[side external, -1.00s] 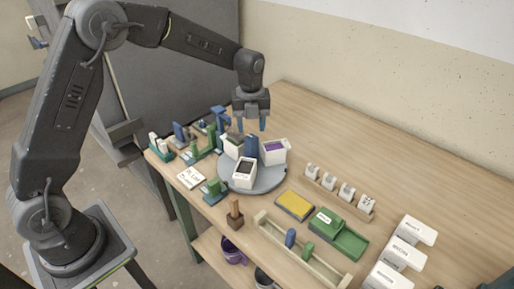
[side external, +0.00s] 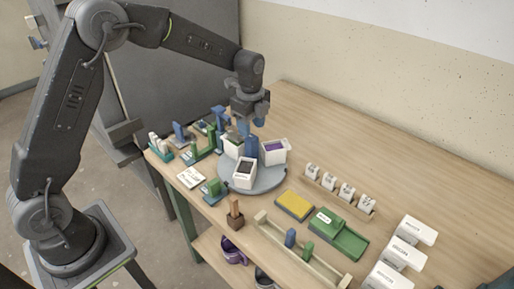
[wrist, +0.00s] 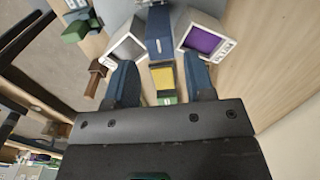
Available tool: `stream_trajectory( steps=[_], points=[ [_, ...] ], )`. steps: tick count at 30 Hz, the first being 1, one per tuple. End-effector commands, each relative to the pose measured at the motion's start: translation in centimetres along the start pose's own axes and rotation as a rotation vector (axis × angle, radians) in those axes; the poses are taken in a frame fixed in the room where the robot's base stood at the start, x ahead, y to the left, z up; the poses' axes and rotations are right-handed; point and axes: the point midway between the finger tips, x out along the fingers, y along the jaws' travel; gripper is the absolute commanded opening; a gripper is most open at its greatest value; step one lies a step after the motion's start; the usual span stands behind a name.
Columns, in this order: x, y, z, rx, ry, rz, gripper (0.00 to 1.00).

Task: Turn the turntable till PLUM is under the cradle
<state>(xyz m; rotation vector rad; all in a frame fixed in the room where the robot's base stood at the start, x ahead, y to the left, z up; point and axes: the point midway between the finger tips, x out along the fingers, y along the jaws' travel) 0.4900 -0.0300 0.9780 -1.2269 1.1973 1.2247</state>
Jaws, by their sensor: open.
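The grey turntable (side external: 268,186) carries white buckets around a blue centre post (side external: 251,146). The bucket with purple contents (side external: 275,153) is at the right of the turntable; it also shows in the wrist view (wrist: 203,42). A bucket with dark contents (side external: 244,175) is at the front. Another white bucket (side external: 231,147) is at the back left, partly hidden. My gripper (side external: 251,125) is open and empty, just above the post. In the wrist view its blue fingers (wrist: 160,65) are spread, with the post (wrist: 159,32) beyond them. I cannot tell which piece is the cradle.
Green and blue stands (side external: 205,140) crowd the left side. A labelled white card (side external: 191,177) lies in front of them. A yellow pad (side external: 294,205), a green box (side external: 328,222), a wooden rack (side external: 300,250) and white boxes (side external: 414,231) are to the right. The back right is clear.

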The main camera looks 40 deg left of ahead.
Motion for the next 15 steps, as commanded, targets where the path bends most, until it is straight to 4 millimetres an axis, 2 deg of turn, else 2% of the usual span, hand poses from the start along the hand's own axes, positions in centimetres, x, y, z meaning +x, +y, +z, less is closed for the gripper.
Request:
stream_trajectory(
  steps=[15],
  points=[
    [3.0, 0.0, 0.0, 0.002, 0.000, 0.002, 0.49]
  ],
)
